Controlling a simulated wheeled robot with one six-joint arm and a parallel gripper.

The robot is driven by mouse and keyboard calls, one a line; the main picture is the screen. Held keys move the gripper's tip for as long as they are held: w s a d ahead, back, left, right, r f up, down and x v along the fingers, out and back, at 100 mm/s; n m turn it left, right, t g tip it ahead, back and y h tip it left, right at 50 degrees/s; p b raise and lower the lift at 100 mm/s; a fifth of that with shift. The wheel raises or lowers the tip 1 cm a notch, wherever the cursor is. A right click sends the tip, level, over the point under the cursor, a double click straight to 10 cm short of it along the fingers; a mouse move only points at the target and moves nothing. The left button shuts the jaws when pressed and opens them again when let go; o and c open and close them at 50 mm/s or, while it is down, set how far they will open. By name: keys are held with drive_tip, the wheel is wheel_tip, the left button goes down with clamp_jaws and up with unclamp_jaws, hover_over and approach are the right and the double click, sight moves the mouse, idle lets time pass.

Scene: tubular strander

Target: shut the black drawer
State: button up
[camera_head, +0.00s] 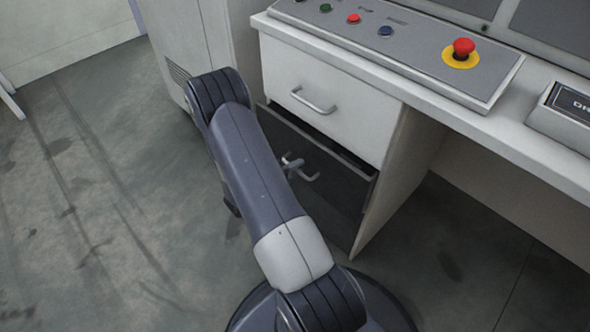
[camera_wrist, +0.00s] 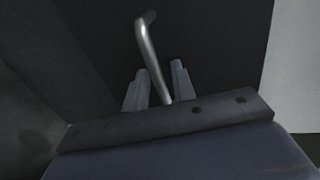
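The black drawer (camera_head: 336,190) is below a white drawer in the desk's cabinet. Its grey top edge shows just under the white drawer, and it seems to stand out slightly; my arm covers its left part. Its silver handle (camera_head: 308,177) shows beside my arm. In the wrist view the handle (camera_wrist: 151,47) runs down between the two fingers of my gripper (camera_wrist: 160,82), in front of the dark drawer face (camera_wrist: 215,45). The fingers are apart, with a small gap beside the bar. In the head view my gripper is mostly hidden behind my arm.
The white drawer (camera_head: 345,108) with its own handle (camera_head: 313,103) is flush above. The desk top carries a control panel (camera_head: 400,45) with a red emergency button (camera_head: 463,48). A pale cabinet (camera_head: 183,45) stands at left. The floor (camera_head: 90,210) at left is clear.

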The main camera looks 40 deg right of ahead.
clamp_jaws()
idle(0.4)
drive_tip(key=x, duration=0.4)
drive_tip(key=shift+d+r, duration=0.15)
drive_tip(key=shift+r, duration=0.3)
unclamp_jaws()
drive_tip(key=shift+d, duration=0.15)
